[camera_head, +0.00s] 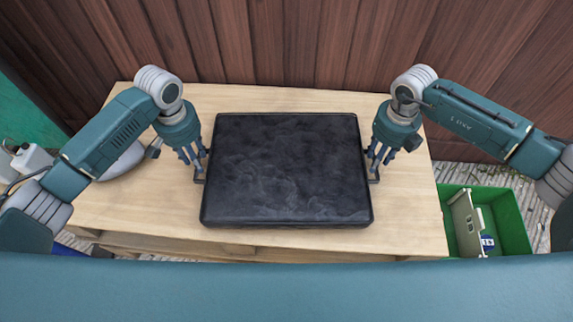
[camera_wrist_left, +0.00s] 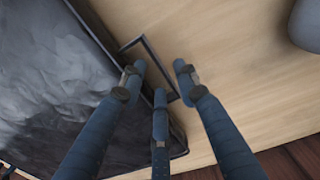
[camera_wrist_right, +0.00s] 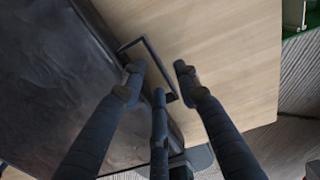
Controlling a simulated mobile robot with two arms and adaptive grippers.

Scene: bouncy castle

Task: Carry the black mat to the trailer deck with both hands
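The black mat (camera_head: 287,170) is a thick, dark rectangular slab lying flat on a pale wooden tabletop (camera_head: 405,215). A thin dark handle loop stands out from each short side. My left gripper (camera_head: 197,160) is at the mat's left handle; in the left wrist view its fingers are spread, with the handle (camera_wrist_left: 131,43) between them. My right gripper (camera_head: 378,160) is at the right handle in the same way; the right wrist view shows spread fingers around that handle (camera_wrist_right: 130,43). No trailer deck can be made out.
A brown plank wall (camera_head: 290,45) stands right behind the table. A green crate (camera_head: 515,225) with small items is at the right, beyond the table edge. A rounded grey object (camera_head: 125,160) lies on the table's left part. White containers (camera_head: 32,158) show at far left.

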